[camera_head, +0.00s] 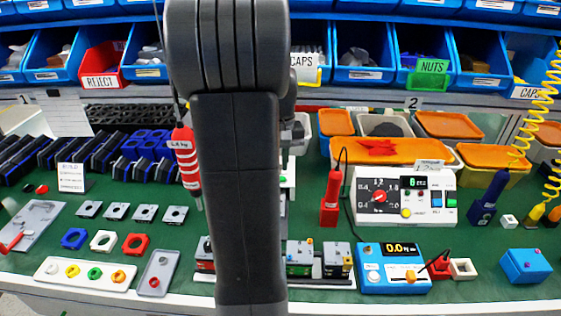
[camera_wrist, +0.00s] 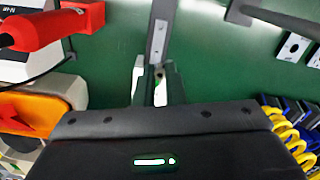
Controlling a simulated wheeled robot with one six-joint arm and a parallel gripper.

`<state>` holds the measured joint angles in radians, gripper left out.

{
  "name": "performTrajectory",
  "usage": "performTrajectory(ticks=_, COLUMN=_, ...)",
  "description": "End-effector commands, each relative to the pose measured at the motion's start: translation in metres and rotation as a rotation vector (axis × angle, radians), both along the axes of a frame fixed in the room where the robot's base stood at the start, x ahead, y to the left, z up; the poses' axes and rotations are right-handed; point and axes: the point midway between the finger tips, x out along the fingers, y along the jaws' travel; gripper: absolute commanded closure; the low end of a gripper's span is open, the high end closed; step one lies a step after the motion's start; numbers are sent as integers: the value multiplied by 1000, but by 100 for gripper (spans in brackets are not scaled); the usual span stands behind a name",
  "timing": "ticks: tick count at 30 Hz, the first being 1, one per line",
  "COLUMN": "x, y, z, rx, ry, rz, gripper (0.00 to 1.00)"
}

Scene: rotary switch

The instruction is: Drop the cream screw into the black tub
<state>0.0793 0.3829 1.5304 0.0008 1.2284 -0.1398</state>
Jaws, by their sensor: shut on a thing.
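My gripper (camera_wrist: 157,84) shows in the wrist view, pointing away from the camera above the green bench mat. Its jaws are shut on a small pale thing (camera_wrist: 160,96), mostly hidden between the fingers. It is too small and covered to tell whether this is the cream screw. In the head view my arm stands upright across the middle and hides the gripper and part of the bench. I cannot make out the black tub in either view.
The green mat (camera_wrist: 210,70) is bare right of the gripper in the wrist view. A red-handled tool (camera_wrist: 45,28) lies at upper left. In the head view, a switch box (camera_head: 403,193), a blue meter (camera_head: 392,268) and orange-lidded tubs (camera_head: 449,125) stand right of my arm.

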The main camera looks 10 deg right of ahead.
Motion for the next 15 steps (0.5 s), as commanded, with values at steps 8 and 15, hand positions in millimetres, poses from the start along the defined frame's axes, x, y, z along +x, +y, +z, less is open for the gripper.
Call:
performTrajectory(ticks=8, x=0, y=0, z=17, rx=0, ry=0, rz=0, gripper=100)
performTrajectory(ticks=15, x=0, y=0, z=27, rx=0, ry=0, rz=0, gripper=100)
